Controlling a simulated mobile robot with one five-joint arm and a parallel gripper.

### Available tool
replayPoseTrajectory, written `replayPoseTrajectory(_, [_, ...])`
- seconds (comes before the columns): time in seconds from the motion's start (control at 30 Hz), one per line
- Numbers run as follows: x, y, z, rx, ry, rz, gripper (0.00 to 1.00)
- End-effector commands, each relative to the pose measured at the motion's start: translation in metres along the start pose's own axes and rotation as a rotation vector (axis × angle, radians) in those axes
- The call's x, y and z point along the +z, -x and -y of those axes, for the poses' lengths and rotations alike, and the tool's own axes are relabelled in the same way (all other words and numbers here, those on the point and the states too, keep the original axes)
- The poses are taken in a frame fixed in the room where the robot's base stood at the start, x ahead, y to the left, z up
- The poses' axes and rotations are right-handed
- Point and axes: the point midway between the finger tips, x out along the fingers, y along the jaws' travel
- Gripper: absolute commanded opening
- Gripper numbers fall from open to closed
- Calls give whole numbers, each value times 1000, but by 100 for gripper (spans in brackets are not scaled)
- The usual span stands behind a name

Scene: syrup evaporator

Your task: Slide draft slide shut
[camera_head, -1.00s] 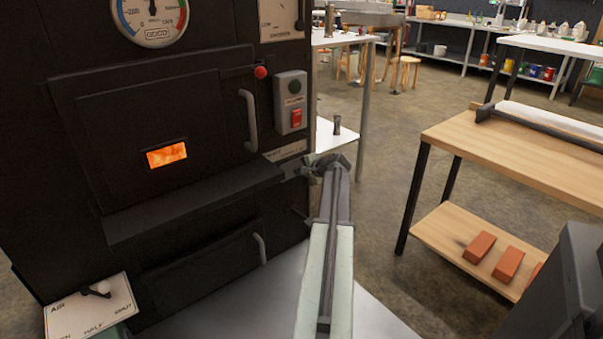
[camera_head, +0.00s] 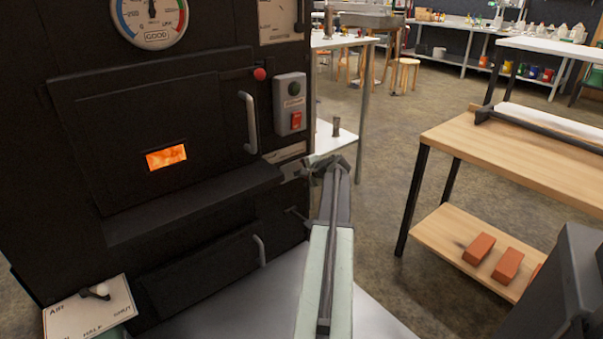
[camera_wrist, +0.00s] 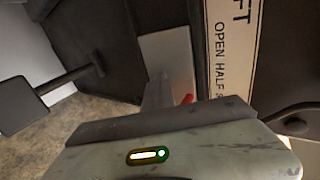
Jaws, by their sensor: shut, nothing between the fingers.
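The draft slide's label plate (camera_wrist: 229,45) shows in the wrist view, its visible lettering reading "FT", "OPEN", "HALF" and a cut-off "S". Beside it are a pale grey plate (camera_wrist: 168,52) and a small red pointer (camera_wrist: 187,99). A dark rod ending in a black block (camera_wrist: 22,106) sticks out to the left; I cannot tell for sure whether it is the slide's handle. In the head view my gripper (camera_head: 325,166) is at the right side of the dark evaporator front, close to a pale plate (camera_head: 287,152). It is shut and empty. Any contact with the slide is hidden.
The firebox door (camera_head: 150,130) has a grey handle (camera_head: 249,122). A switch box (camera_head: 290,104) is above my gripper. An air plate (camera_head: 88,308) with a white knob is at lower left. A wooden bench (camera_head: 520,160) stands right, with open floor between.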

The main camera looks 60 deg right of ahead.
Motion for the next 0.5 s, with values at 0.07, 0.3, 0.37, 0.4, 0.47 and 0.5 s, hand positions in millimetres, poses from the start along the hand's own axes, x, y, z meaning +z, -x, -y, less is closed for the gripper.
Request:
replayPoseTrajectory(0.07, [1, 1, 0, -1, 0, 1, 0])
replayPoseTrajectory(0.3, [1, 33, -10, 0, -1, -1, 0])
replayPoseTrajectory(0.37, [1, 41, -13, 0, -1, -1, 0])
replayPoseTrajectory(0.4, [1, 46, -14, -1, -2, -1, 0])
replayPoseTrajectory(0.47, [0, 54, -17, -1, -2, -2, 0])
replayPoseTrajectory(0.5, [0, 60, -19, -1, -2, -2, 0])
